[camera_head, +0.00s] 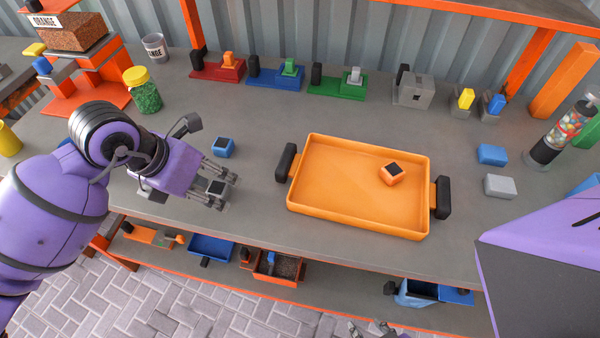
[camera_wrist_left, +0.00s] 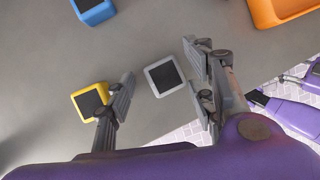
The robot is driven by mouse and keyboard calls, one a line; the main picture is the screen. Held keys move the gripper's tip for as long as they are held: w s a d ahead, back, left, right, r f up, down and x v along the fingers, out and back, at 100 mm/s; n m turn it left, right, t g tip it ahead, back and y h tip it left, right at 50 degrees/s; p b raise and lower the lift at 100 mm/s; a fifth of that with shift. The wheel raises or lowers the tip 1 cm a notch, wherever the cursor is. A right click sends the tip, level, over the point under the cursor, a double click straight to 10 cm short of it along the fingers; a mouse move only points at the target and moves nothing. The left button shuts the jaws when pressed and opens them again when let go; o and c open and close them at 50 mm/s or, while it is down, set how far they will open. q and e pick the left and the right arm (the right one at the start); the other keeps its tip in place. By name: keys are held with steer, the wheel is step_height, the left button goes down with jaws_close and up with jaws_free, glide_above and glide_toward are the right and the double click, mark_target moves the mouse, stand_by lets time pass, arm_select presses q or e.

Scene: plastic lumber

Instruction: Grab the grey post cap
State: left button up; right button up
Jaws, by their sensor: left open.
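The grey post cap (camera_head: 216,187), a small block with a dark square top, lies on the grey workbench. In the left wrist view the cap (camera_wrist_left: 165,76) sits between the two fingers of my left gripper (camera_wrist_left: 162,66), with visible gaps on both sides. My left gripper (camera_head: 222,191) is open around it in the head view, and its fingers partly cover the cap. Part of my right gripper (camera_head: 375,328) shows at the bottom edge of the head view; its opening cannot be made out.
A blue cap (camera_head: 223,147) lies just behind the grey one. A yellow cap (camera_wrist_left: 90,101) is beside the left finger. An orange tray (camera_head: 350,222) with an orange cap (camera_head: 393,174) stands to the right. The bench's front edge is close to my gripper.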

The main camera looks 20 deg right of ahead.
arm_select(q)
steer(key=c, duration=1.1)
